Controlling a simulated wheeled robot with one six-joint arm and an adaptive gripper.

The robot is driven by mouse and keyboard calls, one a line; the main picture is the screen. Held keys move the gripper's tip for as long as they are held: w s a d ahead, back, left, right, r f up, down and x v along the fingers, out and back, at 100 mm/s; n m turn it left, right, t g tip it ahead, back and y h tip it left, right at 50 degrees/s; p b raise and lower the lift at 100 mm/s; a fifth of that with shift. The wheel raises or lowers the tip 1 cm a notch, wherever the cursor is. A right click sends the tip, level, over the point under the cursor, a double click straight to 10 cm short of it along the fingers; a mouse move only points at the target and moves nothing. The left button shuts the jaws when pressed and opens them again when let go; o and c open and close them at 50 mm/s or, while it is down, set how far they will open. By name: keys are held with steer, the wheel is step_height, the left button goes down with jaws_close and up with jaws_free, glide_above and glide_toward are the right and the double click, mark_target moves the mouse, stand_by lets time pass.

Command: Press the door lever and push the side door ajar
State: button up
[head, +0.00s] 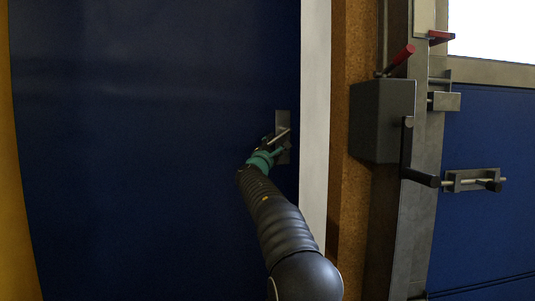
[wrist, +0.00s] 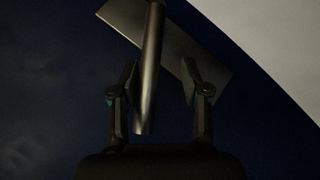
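The side door (head: 150,130) is a dark blue panel filling the left of the head view. Its metal lever (head: 281,136) sits on a grey plate (head: 283,118) near the door's right edge. My gripper (head: 276,142) is at the lever in the head view. In the wrist view the lever (wrist: 151,70) runs down between the two fingers of my gripper (wrist: 160,95), with the plate (wrist: 190,52) behind it. Part of the plate is hidden behind my gripper.
A white frame strip (head: 314,120) and a brown post (head: 352,60) stand right of the door. Further right, a dark grey box (head: 382,122) with a red-handled lever (head: 401,56) and a black crank (head: 406,150) sticks out. A second blue panel (head: 488,130) carries a latch.

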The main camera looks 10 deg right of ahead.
steer(key=v, duration=1.1)
steer(key=shift+s+a, duration=0.2)
steer(key=shift+a, duration=0.05)
steer(key=shift+f, duration=0.1)
